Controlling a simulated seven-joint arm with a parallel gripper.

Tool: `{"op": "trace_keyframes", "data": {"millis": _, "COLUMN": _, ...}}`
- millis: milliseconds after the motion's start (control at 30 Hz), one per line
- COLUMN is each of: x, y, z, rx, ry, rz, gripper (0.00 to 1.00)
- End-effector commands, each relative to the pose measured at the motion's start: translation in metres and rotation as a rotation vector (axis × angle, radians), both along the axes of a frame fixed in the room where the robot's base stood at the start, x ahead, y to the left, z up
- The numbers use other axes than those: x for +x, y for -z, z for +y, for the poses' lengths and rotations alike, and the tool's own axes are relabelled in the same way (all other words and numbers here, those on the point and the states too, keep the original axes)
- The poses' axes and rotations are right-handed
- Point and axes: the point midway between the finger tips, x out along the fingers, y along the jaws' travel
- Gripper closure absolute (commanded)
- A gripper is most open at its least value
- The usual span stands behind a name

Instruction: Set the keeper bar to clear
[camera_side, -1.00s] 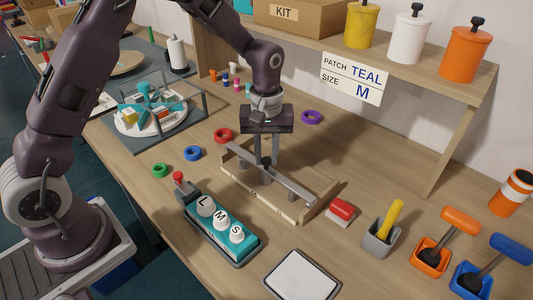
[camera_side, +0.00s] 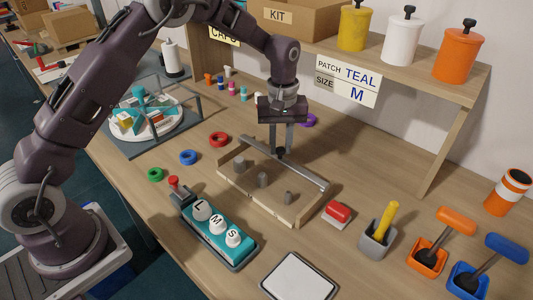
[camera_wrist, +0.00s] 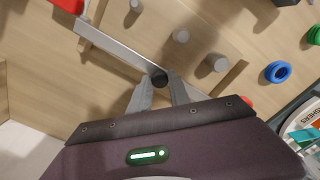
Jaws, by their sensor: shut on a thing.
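The keeper bar (camera_side: 308,175) is a long grey bar with a black knob (camera_side: 281,152). It lies along the back right side of a shallow wooden tray (camera_side: 228,180), clear of the three grey pegs (camera_side: 263,180) standing inside. My gripper (camera_side: 282,148) points down and is shut on the knob. The pegs (camera_wrist: 181,36) stand apart from the bar there. The fingers partly hide the knob.
A teal block with L, M and S knobs (camera_side: 216,232) sits in front of the tray. A red-topped block (camera_side: 338,213) lies close to the tray's right corner. Red (camera_side: 219,139), blue (camera_side: 188,157) and green (camera_side: 155,174) rings lie to the left. A sign reads TEAL, M (camera_side: 347,80).

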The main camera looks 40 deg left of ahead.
Motion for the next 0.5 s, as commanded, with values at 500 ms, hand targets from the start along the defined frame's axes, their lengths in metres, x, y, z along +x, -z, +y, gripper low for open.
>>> {"op": "trace_keyframes", "data": {"millis": 500, "x": 0.023, "y": -0.001, "z": 0.000, "rx": 0.001, "ry": 0.002, "rz": -0.002, "gripper": 0.75}}
